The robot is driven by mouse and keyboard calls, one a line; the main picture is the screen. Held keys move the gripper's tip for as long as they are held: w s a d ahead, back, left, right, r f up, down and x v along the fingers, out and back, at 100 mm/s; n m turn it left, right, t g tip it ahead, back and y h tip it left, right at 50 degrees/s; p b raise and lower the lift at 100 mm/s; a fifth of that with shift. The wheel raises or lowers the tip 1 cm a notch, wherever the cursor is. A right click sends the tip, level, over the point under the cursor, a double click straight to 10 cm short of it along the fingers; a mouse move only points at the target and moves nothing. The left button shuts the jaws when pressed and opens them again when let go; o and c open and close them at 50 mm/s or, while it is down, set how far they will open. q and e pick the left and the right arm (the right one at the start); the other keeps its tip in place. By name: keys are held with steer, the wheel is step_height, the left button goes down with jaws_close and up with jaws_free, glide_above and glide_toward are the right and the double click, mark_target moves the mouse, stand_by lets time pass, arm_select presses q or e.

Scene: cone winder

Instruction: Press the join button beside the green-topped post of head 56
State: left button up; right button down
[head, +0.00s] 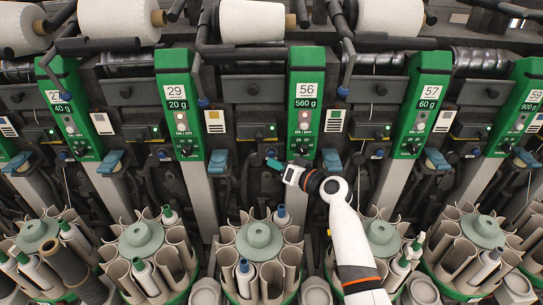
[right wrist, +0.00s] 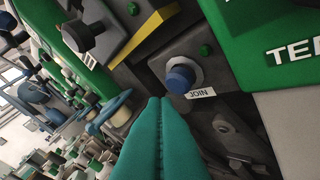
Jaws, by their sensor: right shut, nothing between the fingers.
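In the right wrist view, the join button (right wrist: 180,78) is a blue knob in a grey collar, above a white JOIN label (right wrist: 201,93). The post's green top (right wrist: 285,35) is to its right. My right gripper (head: 272,163) is shut and empty, its teal fingers at the lower left of the post's green top. In the wrist view the fingertips (right wrist: 160,99) are just below and left of the button; whether they touch it I cannot tell. My left gripper is not in view.
Post 29 (head: 179,100) stands to the left and post 57 (head: 421,100) to the right. Round bobbin magazines (head: 259,240) fill the space below. Yarn cones (head: 252,20) hang above. A yellow-edged block (right wrist: 140,30) and a dark knob (right wrist: 84,36) lie left of the button.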

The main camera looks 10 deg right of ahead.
stand_by(0.3)
steer(key=shift+w+d+b, duration=0.1)
steer(key=shift+w+b, duration=0.3)
steer(key=shift+w+d+b, duration=0.1)
steer(key=shift+w+b, duration=0.35)
stand_by(0.6)
steer(key=shift+s+r, duration=0.1)
steer(key=shift+s, duration=0.05)
steer(key=shift+s+a+p, duration=0.2)
steer(key=shift+s+p, duration=0.2)
steer(key=shift+s, duration=0.3)
